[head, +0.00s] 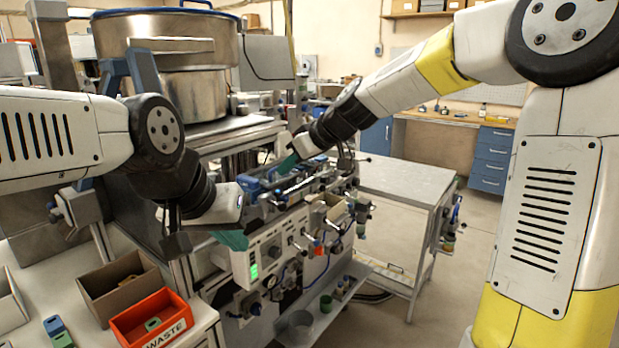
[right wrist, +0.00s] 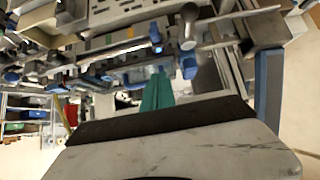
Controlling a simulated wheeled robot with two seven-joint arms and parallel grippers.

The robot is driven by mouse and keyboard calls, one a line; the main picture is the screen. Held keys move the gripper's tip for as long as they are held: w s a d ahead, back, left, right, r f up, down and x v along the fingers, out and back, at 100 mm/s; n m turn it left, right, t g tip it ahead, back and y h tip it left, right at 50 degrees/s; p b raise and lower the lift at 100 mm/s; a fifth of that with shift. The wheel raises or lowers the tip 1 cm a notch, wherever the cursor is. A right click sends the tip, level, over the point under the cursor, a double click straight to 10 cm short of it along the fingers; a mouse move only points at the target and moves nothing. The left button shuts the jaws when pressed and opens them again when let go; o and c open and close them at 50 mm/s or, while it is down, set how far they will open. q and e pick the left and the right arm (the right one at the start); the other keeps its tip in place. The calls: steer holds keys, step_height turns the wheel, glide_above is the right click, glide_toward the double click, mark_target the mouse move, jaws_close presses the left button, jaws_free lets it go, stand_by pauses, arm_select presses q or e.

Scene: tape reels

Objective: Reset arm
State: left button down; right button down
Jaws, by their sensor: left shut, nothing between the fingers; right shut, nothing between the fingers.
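My left gripper (head: 231,239) has green fingers and hangs in front of the machine, left of its control panel, with nothing seen in it. My right gripper (head: 288,163) also has green fingers and is over the upper deck of the machine (head: 269,247), near blue parts. In the right wrist view the right gripper's green fingers (right wrist: 157,92) are together, with nothing seen between them. Both arms are stretched out over the work area. No tape reel can be made out clearly in either view.
An orange waste bin (head: 150,318) and a brown box (head: 118,286) stand on the white table at lower left. A large steel drum (head: 170,60) stands behind the machine. A grey side table (head: 400,180) stands to the right, with open floor beyond it.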

steer(key=s+d+f+m+h, duration=0.1)
steer(key=s+d+m+h, duration=0.2)
steer(key=s+d, duration=0.8)
steer(key=s+d+f+m+t+h, duration=0.1)
steer(key=s+d+f+m+h, duration=0.1)
steer(key=s+d+m, duration=0.5)
steer(key=s+d, duration=0.5)
steer(key=s, duration=0.3)
steer(key=shift+m+h, duration=0.3)
steer(key=shift+h, duration=0.1)
steer(key=shift+s, duration=0.1)
